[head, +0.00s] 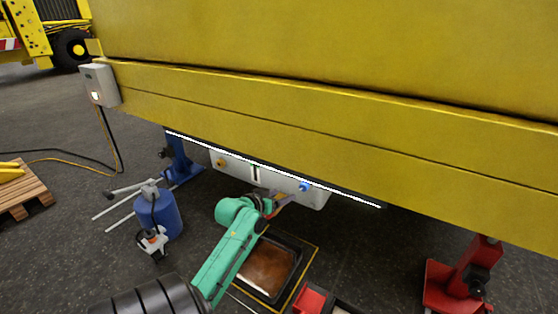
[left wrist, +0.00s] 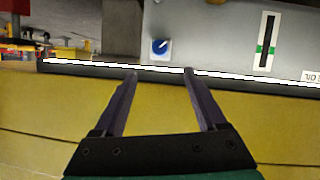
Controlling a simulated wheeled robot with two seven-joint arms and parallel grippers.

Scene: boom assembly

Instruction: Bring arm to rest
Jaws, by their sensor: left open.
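My left arm (head: 231,248) is teal and reaches up under the yellow boom from the bottom of the head view. Its gripper (head: 288,199) is in front of a pale grey box (head: 240,171) below the boom. In the left wrist view the gripper (left wrist: 160,74) has its two dark fingers apart with nothing between them. A blue knob (left wrist: 159,46) on the grey panel lies just beyond the fingertips, apart from them. The knob also shows in the head view (head: 305,187). My right gripper is in neither view.
The yellow boom (head: 330,110) hangs low overhead, with a bright white strip (head: 340,194) along its lower edge. A blue stand (head: 179,160) and a red stand (head: 462,277) stand on either side. A black tray (head: 287,292) with brown liquid and a blue canister (head: 157,212) are on the floor.

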